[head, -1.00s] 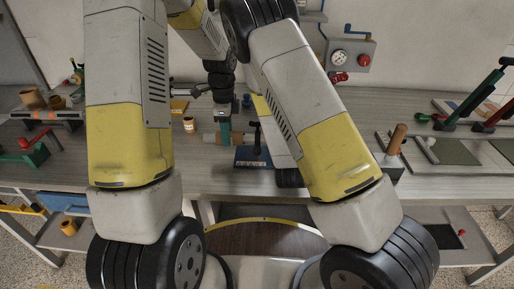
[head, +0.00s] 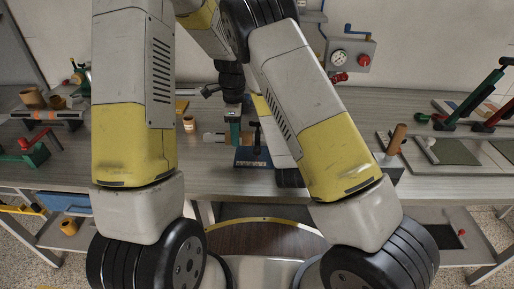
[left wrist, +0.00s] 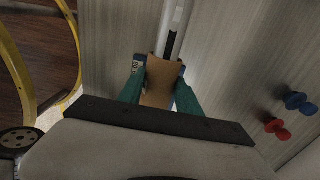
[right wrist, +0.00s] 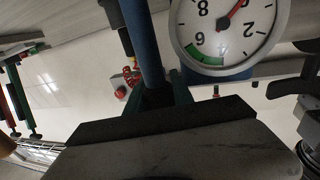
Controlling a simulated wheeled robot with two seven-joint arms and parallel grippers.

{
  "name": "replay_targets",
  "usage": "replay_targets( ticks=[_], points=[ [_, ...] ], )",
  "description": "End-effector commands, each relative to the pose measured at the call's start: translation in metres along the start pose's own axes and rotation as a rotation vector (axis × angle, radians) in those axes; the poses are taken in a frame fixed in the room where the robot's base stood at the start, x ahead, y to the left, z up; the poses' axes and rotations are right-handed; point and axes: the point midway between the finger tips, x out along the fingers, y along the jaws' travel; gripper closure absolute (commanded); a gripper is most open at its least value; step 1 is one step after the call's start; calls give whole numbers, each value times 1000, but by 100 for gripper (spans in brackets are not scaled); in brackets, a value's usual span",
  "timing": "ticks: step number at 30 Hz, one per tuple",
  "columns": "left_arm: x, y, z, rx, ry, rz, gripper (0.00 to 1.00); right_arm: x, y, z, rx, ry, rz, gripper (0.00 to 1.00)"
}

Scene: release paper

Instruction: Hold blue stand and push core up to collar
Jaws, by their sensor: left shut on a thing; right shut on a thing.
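The blue stand (head: 250,160) sits on the workbench near the middle of the head view. The brown core (left wrist: 158,92) is around a grey shaft (left wrist: 176,25), seen in the left wrist view. My left gripper (head: 234,130) is shut on the core, its green fingers (left wrist: 160,90) on both sides of it. In the head view a pale end of the shaft (head: 212,138) shows left of the gripper. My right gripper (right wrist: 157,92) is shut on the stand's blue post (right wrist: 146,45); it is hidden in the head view. I cannot make out the collar clearly.
A round dial gauge (right wrist: 222,28) is close to my right gripper. Red and blue knobs (left wrist: 298,103) lie beside the left gripper's work area. A small jar (head: 189,124) stands at the back left. A wooden roller (head: 397,138) stands upright at right.

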Motion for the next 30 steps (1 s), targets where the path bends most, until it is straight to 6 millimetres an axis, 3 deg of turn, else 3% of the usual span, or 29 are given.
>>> replay_targets(
  ticks=[5,6,9,21,26,30],
  points=[
    [0,0,-6,0,0,0,95,0,0,0,0,-1,0,100],
    [0,0,-6,-1,0,0,55,0,0,0,0,-1,0,100],
    [0,0,-6,-1,0,0,36,0,0,0,0,-1,0,100],
    [-5,-1,-5,-1,1,-2,34,0,0,0,0,-1,0,100],
    [-30,-1,-5,-1,1,-4,34,0,0,0,0,-1,0,100],
    [-61,-1,-5,-1,2,-6,34,0,0,0,0,-1,0,100]
  ],
)
